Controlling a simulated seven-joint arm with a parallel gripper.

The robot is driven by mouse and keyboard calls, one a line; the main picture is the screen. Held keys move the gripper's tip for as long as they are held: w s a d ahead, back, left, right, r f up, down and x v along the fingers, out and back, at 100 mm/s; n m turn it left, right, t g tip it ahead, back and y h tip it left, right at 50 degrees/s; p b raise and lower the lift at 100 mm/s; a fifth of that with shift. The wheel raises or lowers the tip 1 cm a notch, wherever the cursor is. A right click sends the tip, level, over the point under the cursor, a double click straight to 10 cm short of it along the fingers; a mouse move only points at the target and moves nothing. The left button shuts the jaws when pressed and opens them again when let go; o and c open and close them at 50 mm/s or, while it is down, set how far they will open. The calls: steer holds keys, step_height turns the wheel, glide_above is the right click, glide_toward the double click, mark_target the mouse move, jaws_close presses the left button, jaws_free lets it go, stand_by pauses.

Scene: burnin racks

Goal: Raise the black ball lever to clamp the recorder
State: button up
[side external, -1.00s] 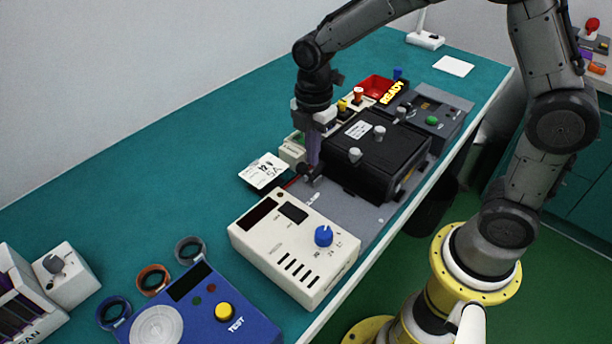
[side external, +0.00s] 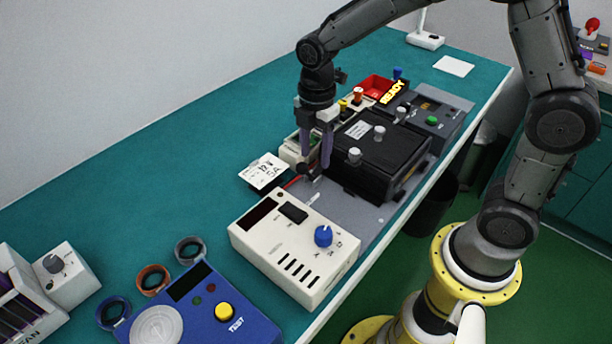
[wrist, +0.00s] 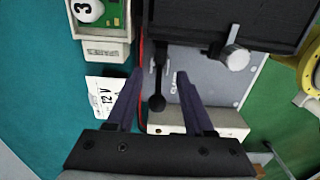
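The black ball lever (wrist: 157,103) shows in the wrist view as a dark rod ending in a round ball, beside the black recorder box. In the side external view its ball (side external: 302,170) is low at the recorder's near left corner. The recorder (side external: 378,158) is a black box with light knobs on a grey base; its edge (wrist: 215,20) fills the top of the wrist view. My gripper (wrist: 159,74) is open, its two purple fingers on either side of the lever with gaps to it. It also shows in the side external view (side external: 316,165), pointing down.
A cream meter with a blue knob (side external: 323,236) stands close in front of the lever. A cream unit (wrist: 105,48) is left of the recorder. Teal table is clear farther left.

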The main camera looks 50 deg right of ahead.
step_height(320, 180, up, 9)
stand_by(1.3)
step_height(320, 180, up, 6)
steer(key=f+t, duration=0.1)
steer(key=t, duration=0.1)
glide_above(315, 174)
steer(key=s+d, duration=0.1)
steer(key=s, duration=0.2)
steer(key=s+d+r+m+t, duration=0.1)
steer(key=s+d+r+m, duration=0.1)
steer(key=s+r+m, duration=0.3)
steer(key=s+f+m+t, duration=0.2)
steer(key=s+f+m, duration=0.4)
steer(key=s+m, duration=0.6)
steer(key=shift+s+d+f+m+t, duration=0.15)
steer(key=shift+d+m+t, duration=0.15)
steer(key=shift+d+m, duration=0.2)
steer(key=shift+o, duration=0.3)
